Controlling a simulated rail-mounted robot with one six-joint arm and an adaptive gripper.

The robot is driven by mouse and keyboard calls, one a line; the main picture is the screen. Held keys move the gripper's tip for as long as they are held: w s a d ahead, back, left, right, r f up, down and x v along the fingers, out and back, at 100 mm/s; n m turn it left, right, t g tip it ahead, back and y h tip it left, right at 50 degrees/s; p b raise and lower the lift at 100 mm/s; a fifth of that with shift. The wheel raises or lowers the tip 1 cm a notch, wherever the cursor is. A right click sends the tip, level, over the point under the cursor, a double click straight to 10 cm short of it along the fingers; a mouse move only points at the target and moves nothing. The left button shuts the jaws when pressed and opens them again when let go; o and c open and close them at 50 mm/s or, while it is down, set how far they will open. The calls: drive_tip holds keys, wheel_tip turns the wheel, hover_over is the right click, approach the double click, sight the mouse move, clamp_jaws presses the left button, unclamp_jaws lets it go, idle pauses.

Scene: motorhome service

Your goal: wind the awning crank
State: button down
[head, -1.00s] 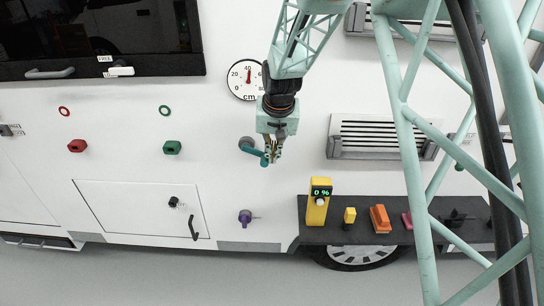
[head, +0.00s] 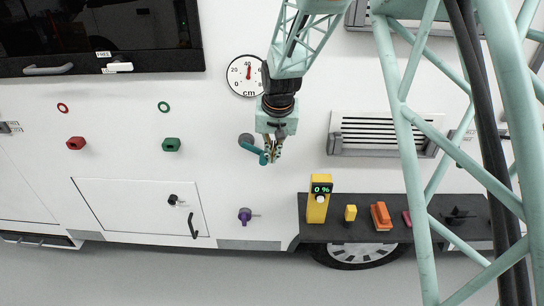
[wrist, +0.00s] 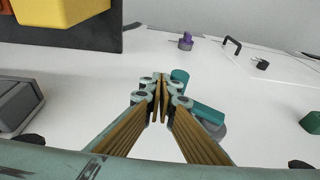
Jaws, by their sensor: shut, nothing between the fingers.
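The awning crank (head: 253,149) is on the white motorhome wall, with a round grey hub and a teal arm sloping down to the right. My gripper (head: 272,158) is just right of the crank's free end in the head view. In the wrist view my gripper (wrist: 160,84) has its fingertips together and empty. There the teal crank handle (wrist: 180,76) stands just beyond the tips on the right, and its arm (wrist: 206,112) runs down to the hub. Whether fingers and handle touch, I cannot tell. The cm dial (head: 247,76) above has its red needle pointing about straight up.
A louvred vent (head: 375,135) is at the right. A dark shelf (head: 345,234) below carries a yellow unit (head: 319,198) reading 0 % and several small coloured items. A purple knob (head: 245,215) sits below the crank, a green block (head: 171,145) to its left.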

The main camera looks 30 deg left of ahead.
drive_tip(key=w+d+r, duration=0.1)
drive_tip(key=d+r, duration=0.8)
drive_tip(key=r, duration=0.1)
drive_tip(key=shift+w+r, duration=0.15)
drive_tip(key=shift+w, duration=0.25)
idle(0.4)
